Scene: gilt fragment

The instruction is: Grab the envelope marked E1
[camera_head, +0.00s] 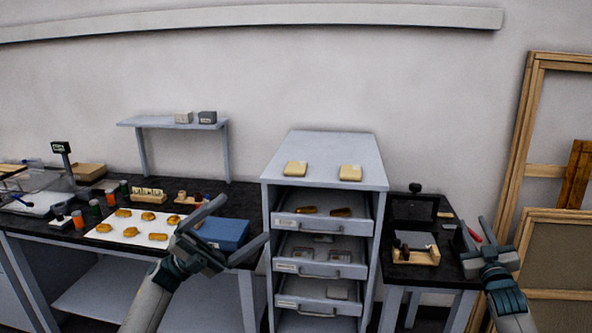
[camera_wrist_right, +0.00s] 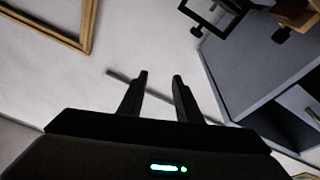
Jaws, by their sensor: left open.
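Two small beige envelope-like packets lie on top of the grey drawer cabinet: a left packet (camera_head: 295,168) and a right packet (camera_head: 350,172). Any marking on them is too small to read, so I cannot tell which one is E1. My left gripper (camera_head: 243,219) is open and empty, in front of the bench and left of the cabinet. My right gripper (camera_head: 505,224) is open and empty, at the right near the small dark table. Its two separated fingers also show in the right wrist view (camera_wrist_right: 160,77), with nothing between them.
The cabinet (camera_head: 325,151) has open drawers holding gold pieces and small items. A blue box (camera_head: 222,233) and a white tray (camera_head: 110,235) of golden pieces are on the left bench. Wooden frames (camera_head: 534,130) lean at the right. The cabinet top is otherwise clear.

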